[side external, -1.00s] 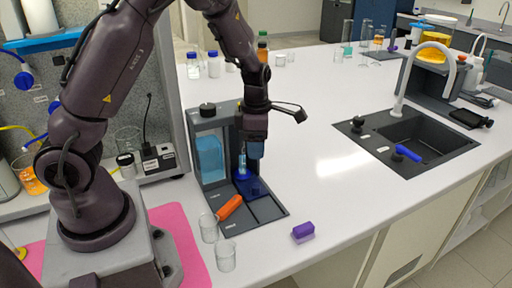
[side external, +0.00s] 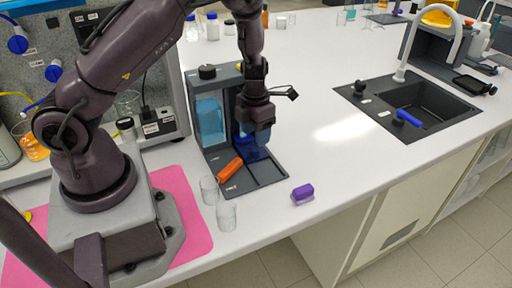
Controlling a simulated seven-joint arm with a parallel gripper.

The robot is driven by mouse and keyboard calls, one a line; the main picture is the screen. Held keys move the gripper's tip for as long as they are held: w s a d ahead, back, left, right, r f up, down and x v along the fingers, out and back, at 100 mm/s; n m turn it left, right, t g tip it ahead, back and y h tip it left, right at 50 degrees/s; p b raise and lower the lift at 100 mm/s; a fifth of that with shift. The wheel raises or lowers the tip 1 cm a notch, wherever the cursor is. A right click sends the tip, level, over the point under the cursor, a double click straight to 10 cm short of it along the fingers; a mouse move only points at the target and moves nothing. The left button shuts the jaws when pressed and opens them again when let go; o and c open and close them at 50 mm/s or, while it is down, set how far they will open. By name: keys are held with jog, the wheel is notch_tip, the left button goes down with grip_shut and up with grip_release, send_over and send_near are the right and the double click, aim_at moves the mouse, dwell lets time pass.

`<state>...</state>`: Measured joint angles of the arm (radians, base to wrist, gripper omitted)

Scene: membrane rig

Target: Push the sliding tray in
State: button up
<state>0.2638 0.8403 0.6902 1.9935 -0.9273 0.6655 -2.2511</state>
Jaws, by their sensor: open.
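The membrane rig (side external: 204,99) is a dark grey frame with a black knob on top and a light blue panel (side external: 210,121) at its left. A dark blue translucent piece (side external: 250,152), which may be the sliding tray, sits low in the rig over the dark base plate (side external: 262,175). My gripper (side external: 263,138) points down at the rig's right front, just above and in front of the blue piece, partly hiding it. The gripper is open. Whether its fingers touch the blue piece cannot be told.
An orange-handled item (side external: 230,169) lies on the base plate's left part. Two clear beakers (side external: 227,216) stand at the near bench edge. A purple block (side external: 302,194) lies to the right. A sink (side external: 425,108) is farther right, with clear bench between.

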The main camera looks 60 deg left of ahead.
aim_at(256, 148)
jog(key=shift+f, duration=2.75)
grip_shut()
